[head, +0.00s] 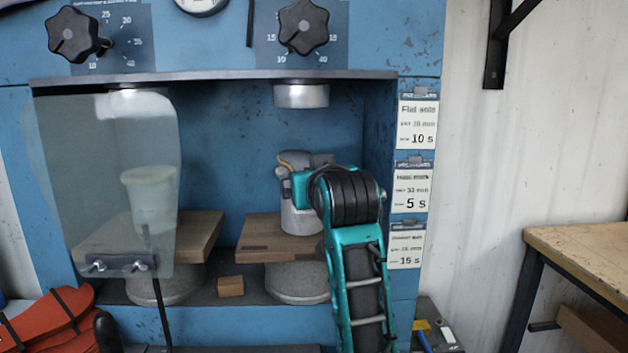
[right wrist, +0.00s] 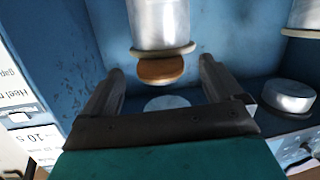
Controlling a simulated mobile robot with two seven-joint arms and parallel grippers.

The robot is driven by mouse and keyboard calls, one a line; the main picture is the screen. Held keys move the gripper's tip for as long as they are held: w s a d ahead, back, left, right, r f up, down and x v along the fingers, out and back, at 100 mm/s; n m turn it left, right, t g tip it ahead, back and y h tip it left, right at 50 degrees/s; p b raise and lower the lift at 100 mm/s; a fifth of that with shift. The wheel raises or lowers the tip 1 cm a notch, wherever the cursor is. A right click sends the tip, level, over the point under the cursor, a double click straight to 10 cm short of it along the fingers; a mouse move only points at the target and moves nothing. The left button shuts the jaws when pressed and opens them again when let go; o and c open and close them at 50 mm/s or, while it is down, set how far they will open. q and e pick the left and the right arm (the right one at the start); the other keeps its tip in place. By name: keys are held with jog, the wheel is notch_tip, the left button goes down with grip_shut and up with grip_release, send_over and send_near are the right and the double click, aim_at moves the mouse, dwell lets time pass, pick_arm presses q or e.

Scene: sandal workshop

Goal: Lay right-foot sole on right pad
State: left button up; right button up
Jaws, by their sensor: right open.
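The brown sole (right wrist: 160,70) lies flat against the pale right pad (right wrist: 163,51) on its silver post, in the right wrist view, which looks upside down. In the head view the sole (head: 293,158) shows as a small brown edge on top of the right post (head: 298,218), partly hidden by my right arm. My right gripper (right wrist: 162,66) is open, with one finger on each side of the sole in the picture and a gap to both. In the head view the right gripper (head: 310,172) is at the right post, largely hidden by its own wrist. My left gripper is not in view.
The left pad (head: 148,178) stands behind a clear guard (head: 95,130). A press head (head: 301,95) hangs above the right post. The bay's side wall (head: 380,150) is close on the right. A small wooden block (head: 230,286) lies between the posts. Red pieces (head: 45,318) lie lower left.

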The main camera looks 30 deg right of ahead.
jog(key=shift+s, duration=0.1)
dwell(0.5)
jog(key=f+p+v, duration=0.1)
jog(key=p+v, duration=0.1)
jog(key=v, duration=0.5)
jog(key=shift+s+a+f, duration=0.15)
jog(key=shift+s, duration=0.3)
dwell(0.9)
jog(key=shift+o, duration=0.6)
